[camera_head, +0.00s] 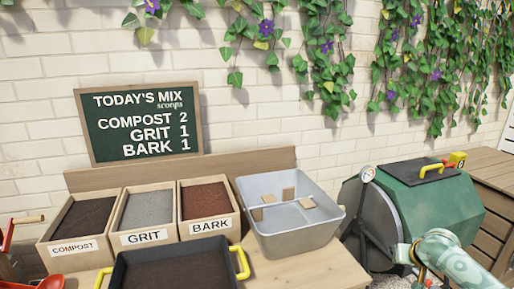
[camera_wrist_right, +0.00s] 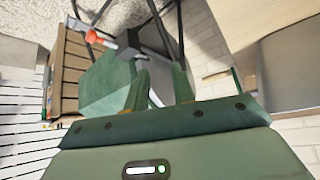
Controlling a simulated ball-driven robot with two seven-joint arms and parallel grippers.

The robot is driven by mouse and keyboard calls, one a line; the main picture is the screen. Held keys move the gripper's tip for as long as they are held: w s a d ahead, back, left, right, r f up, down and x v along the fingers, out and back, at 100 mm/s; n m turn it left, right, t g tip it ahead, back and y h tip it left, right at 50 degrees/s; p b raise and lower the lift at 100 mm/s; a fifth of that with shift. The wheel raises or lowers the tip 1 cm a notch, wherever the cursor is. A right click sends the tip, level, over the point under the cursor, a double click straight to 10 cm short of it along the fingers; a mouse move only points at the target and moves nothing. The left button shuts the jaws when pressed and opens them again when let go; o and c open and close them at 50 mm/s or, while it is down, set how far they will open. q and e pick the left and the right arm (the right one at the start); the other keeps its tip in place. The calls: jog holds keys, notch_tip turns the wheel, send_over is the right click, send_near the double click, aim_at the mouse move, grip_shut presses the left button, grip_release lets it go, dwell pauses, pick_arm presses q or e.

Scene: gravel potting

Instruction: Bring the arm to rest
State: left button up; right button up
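My right arm (camera_head: 455,262) shows at the lower right of the head view, in front of the green drum. Its gripper is not clearly seen there. In the right wrist view my right gripper (camera_wrist_right: 160,86) has two green fingers standing apart, with nothing between them. The gripper is open and empty. My left arm and left gripper are not in the head view.
Wooden bins of compost (camera_head: 83,218), grit (camera_head: 148,209) and bark (camera_head: 204,200) stand on the bench beside a grey tub (camera_head: 298,240). A black tray with yellow handles (camera_head: 243,262) is in front. The green drum (camera_head: 430,200) stands right. A red scoop (camera_head: 50,282) is lower left.

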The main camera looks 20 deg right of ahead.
jog(key=w+r+n+t, duration=0.8)
jog(key=r+n+t, duration=0.2)
jog(key=r+n, duration=0.35)
jog(key=s+a+f+m+g, duration=0.1)
jog(key=s+a+f+g, duration=0.35)
jog(key=f, duration=0.85)
jog(key=s+a+f+g, duration=0.1)
jog(key=s+f, duration=0.7)
jog(key=f, duration=0.5)
jog(key=s+a+f+m+g, duration=0.1)
jog(key=s+a+f+g, duration=0.2)
jog(key=s+f, duration=0.7)
jog(key=s+a+f+m+g+y, duration=0.1)
jog(key=s+a+f+g, duration=0.1)
jog(key=s+a+f, duration=0.4)
jog(key=s+a+f+g+y, duration=0.15)
jog(key=s+a+f, duration=0.25)
jog(key=s+f, duration=0.45)
jog(key=s+a+f+g, duration=0.2)
jog(key=s+a, duration=0.5)
jog(key=s, duration=0.4)
jog(key=s+a+f+g+y, duration=0.1)
jog(key=s+a+f+g, duration=0.1)
jog(key=s+a, duration=0.5)
jog(key=s+f, duration=0.1)
jog(key=s, duration=0.3)
jog(key=shift+f+m+g, duration=0.3)
jog(key=shift+m+g, duration=0.05)
jog(key=shift+g, duration=0.05)
